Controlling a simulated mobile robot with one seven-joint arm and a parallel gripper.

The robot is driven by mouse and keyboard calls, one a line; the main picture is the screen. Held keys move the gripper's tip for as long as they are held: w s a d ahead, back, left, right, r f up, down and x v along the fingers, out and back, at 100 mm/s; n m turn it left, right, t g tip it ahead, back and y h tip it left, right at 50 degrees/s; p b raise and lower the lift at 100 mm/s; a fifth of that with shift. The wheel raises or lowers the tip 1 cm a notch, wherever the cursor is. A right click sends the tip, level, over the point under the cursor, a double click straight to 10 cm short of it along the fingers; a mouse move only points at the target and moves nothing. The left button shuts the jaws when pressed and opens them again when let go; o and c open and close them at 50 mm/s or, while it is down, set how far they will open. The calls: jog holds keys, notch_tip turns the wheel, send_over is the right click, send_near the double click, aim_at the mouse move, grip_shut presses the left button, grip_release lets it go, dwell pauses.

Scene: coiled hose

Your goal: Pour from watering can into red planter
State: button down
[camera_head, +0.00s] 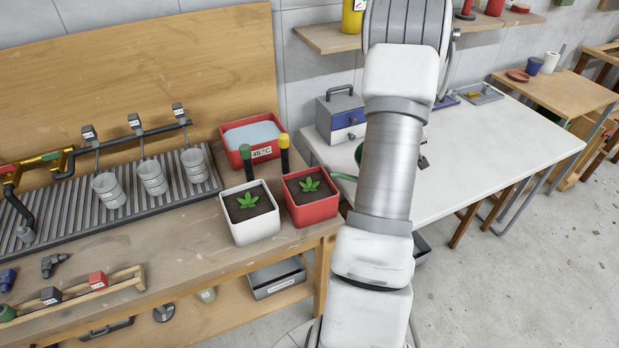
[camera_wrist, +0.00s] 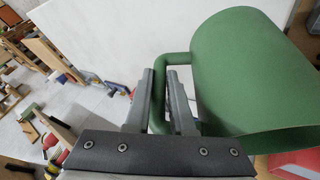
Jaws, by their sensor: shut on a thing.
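The red planter (camera_head: 312,211) holds soil and a small green plant and stands at the right front corner of the wooden bench. The green watering can (camera_head: 357,155) is mostly hidden behind my arm in the head view. Its thin green spout (camera_head: 343,177) points left, close to the planter's right rim. In the wrist view the can's green body (camera_wrist: 240,75) fills the right side. My gripper (camera_wrist: 160,76) is shut on its handle (camera_wrist: 160,112).
A white planter (camera_head: 250,228) stands just left of the red one. Behind them are a red water tub (camera_head: 232,137) and two capped stakes. A grey toolbox (camera_head: 336,117) stands on the white table (camera_head: 490,150) at the right.

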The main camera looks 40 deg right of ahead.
jog(key=shift+s+d+f+p, duration=0.15)
jog(key=shift+d+f+p, duration=0.1)
jog(key=shift+p, duration=0.65)
jog(key=p, duration=0.1)
jog(key=f+y+p, duration=0.1)
jog(key=p, duration=0.1)
jog(key=shift+s+d+f, duration=0.15)
jog(key=shift+s+d, duration=0.05)
jog(key=shift+d, duration=0.2)
jog(key=shift+d+f+p, duration=0.15)
jog(key=shift+p, duration=0.95)
jog(key=p, duration=0.2)
jog(key=y+p, duration=0.1)
jog(key=p, duration=0.1)
jog(key=shift+s+d+f+m+t, duration=0.2)
jog(key=shift+f+m+t, duration=0.1)
jog(key=shift+f, duration=0.1)
jog(key=p, duration=0.2)
jog(key=shift+d+f+p, duration=0.2)
jog(key=shift+f+p, duration=0.05)
jog(key=shift+p, duration=0.15)
jog(key=p, duration=0.3)
jog(key=shift+s+d+f+y, duration=0.15)
jog(key=shift+d+f+y, duration=0.1)
jog(key=shift+y, duration=0.15)
notch_tip(320, 180, down, 2)
jog(key=shift+d+t+y+b, duration=0.1)
jog(key=shift+t+y+b, duration=0.2)
jog(key=shift+b, duration=0.45)
jog(key=shift+s+d, duration=0.1)
